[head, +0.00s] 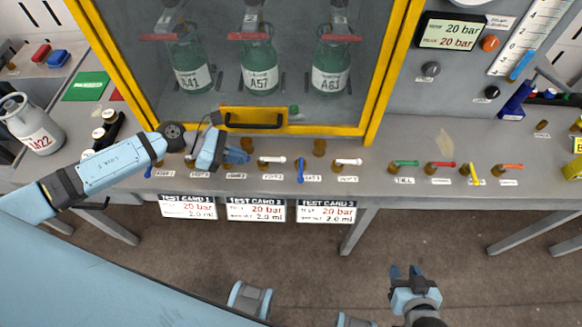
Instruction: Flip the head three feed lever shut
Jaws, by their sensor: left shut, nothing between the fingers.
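A row of small levers on brass valves runs along the bench front below the yellow-framed cabinet. Below the third cylinder, a blue lever (301,170) points toward the front edge and a white lever (348,161) points right; their small labels are hard to read. The blue one appears to be the head three feed lever. My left gripper (246,156) is shut and empty, left of a white lever (272,159) and apart from the blue lever. It hides part of the row. My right gripper (405,271) is open and empty, low in front of the bench.
The cabinet (374,90) holds several green cylinders behind its window. Green (405,163), red (440,164), yellow (475,174) and orange (508,167) levers stand farther right. Test cards (326,212) hang on the bench front. A grey cylinder (35,130) stands at left.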

